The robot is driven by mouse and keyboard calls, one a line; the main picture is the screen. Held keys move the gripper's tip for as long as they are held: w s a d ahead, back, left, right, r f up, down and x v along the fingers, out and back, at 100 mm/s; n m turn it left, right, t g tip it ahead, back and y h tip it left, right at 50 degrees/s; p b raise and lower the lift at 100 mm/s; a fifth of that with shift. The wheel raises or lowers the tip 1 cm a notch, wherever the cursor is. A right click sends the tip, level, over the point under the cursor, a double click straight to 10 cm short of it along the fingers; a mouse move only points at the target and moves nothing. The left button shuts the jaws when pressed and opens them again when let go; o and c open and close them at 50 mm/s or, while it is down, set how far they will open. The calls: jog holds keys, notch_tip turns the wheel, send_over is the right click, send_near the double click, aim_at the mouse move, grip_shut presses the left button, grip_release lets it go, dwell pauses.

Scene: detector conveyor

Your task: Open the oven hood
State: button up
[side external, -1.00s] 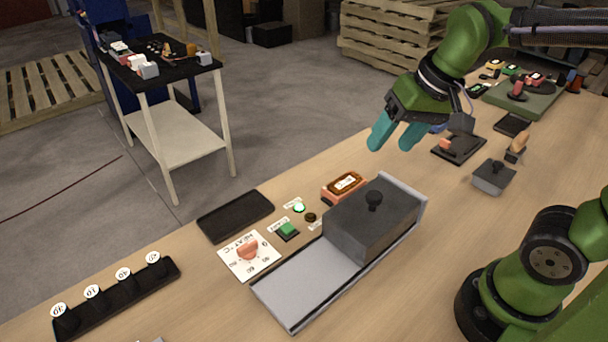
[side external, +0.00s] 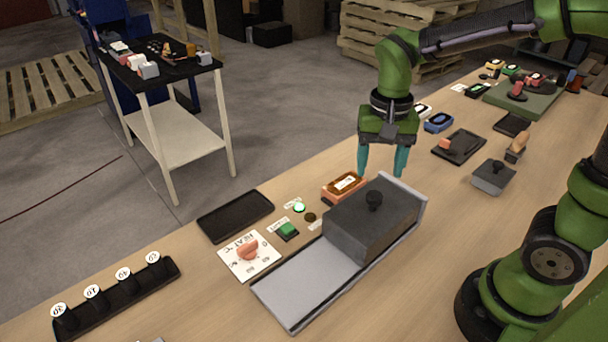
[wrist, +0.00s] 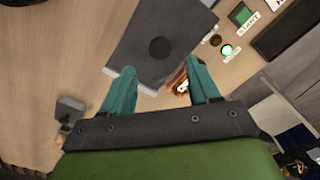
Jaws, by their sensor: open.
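The oven hood (side external: 368,222) is a dark grey box with a round black knob (side external: 374,200) on top. It sits over the right end of a light grey oven base (side external: 308,277); the base's left part is bare. In the wrist view the hood (wrist: 165,25) lies ahead of my fingers, with the knob (wrist: 160,47) between their lines. My gripper (side external: 383,172) points down, open and empty, above and behind the hood's far right side. It also shows in the wrist view (wrist: 158,72), with its teal fingers apart.
An orange detector (side external: 343,187) stands behind the hood. A lit green button (side external: 299,208), a green start button (side external: 287,230) and a heat dial (side external: 249,251) lie to the left. A black tray (side external: 235,215) and a small grey block (side external: 493,177) lie nearby.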

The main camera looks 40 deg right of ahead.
aim_at(375, 195)
notch_tip(375, 195, down, 7)
jog(key=shift+r, duration=0.15)
grip_shut()
dwell(0.5)
